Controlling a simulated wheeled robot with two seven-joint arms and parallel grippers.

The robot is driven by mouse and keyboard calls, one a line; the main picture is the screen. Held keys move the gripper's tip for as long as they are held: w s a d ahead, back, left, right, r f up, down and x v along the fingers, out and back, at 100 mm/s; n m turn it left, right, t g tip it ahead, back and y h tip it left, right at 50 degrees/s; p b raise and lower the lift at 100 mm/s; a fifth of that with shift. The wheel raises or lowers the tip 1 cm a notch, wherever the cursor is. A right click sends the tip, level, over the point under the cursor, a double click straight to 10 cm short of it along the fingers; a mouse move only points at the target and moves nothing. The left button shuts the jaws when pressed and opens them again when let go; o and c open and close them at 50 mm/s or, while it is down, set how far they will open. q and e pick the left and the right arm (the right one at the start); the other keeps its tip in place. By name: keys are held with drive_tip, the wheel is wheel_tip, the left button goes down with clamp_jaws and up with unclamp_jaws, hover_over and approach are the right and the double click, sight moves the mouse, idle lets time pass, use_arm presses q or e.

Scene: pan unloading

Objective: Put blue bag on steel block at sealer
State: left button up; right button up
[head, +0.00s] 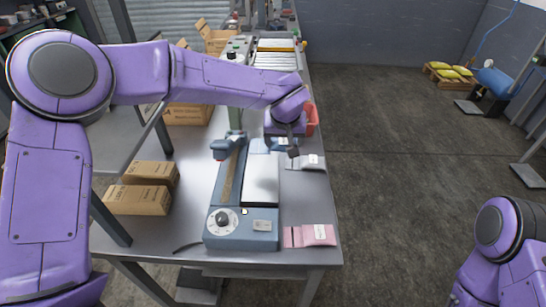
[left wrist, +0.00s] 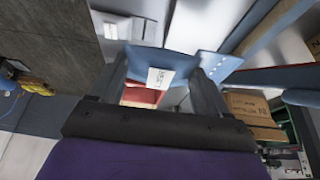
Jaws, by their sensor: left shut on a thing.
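The blue bag (left wrist: 168,66), with a white label, is pinched between the fingers of my left gripper (left wrist: 160,78) in the left wrist view. In the head view, the left gripper (head: 291,150) points down just beyond the far end of the steel block, and the blue bag (head: 279,143) partly shows under it. The steel block (head: 262,181) is a bare, shiny flat slab along the right side of the blue-grey sealer (head: 241,229). The sealer has a dial at its near end and a long arm. My right gripper is out of view.
A grey-white bag (head: 309,162) and a pink bag (head: 310,235) lie along the table's right edge. A red bin (head: 312,118) stands behind the gripper. Cardboard boxes (head: 137,199) sit left of the sealer. A roller conveyor (head: 275,58) is at the back.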

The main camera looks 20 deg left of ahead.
use_arm(q)
drive_tip(key=f, duration=0.1)
drive_tip(key=a+f, duration=0.1)
drive_tip(key=f, duration=0.1)
drive_tip(key=w+a+f, duration=0.1)
drive_tip(key=f, duration=0.1)
drive_tip(key=shift+w+f, duration=0.1)
drive_tip(key=shift+f, duration=0.05)
drive_tip(key=shift+s+a+f, duration=0.1)
drive_tip(key=shift+s+f, duration=0.05)
drive_tip(key=shift+f, duration=0.5)
drive_tip(key=shift+s+a+f, duration=0.1)
drive_tip(key=shift+f, duration=0.5)
drive_tip(key=shift+s, duration=0.35)
drive_tip(key=shift+w+d+f, duration=0.1)
drive_tip(key=shift+w+f, duration=0.1)
drive_tip(key=shift+f, duration=0.05)
drive_tip(key=o, duration=1.2)
drive_tip(key=shift+c, duration=0.2)
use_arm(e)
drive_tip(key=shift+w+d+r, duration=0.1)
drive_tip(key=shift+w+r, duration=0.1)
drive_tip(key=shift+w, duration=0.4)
use_arm(q)
drive_tip(key=shift+s+r, duration=0.1)
